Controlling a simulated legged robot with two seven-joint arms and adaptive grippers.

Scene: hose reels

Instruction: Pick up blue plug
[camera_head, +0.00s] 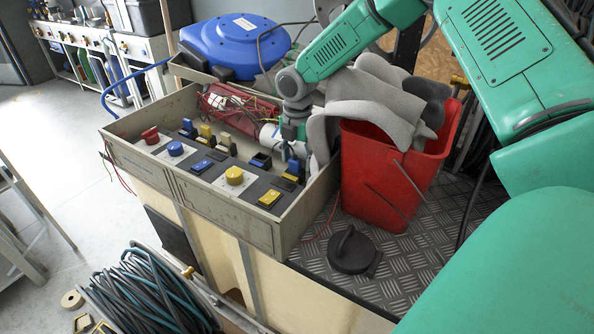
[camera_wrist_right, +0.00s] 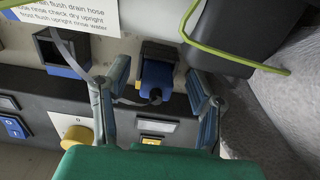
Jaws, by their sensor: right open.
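The blue plug (camera_wrist_right: 155,78) sits upright in a dark socket, seen in the right wrist view, with a dark cable or loop at its lower end. My right gripper (camera_wrist_right: 158,72) is open, with one finger on each side of the plug; whether either finger touches it I cannot tell. In the head view my right gripper (camera_head: 293,160) reaches down into the right end of the grey panel box (camera_head: 225,222), where it partly hides the plug. My left gripper is not in view.
Knobs, including a yellow one (camera_head: 234,175), switches and other sockets line the panel. A red bucket (camera_head: 385,185) with grey cloth stands close right of the gripper. A blue hose reel (camera_head: 235,45) is behind. In the wrist view a yellow-green wire (camera_wrist_right: 225,53) crosses near the plug.

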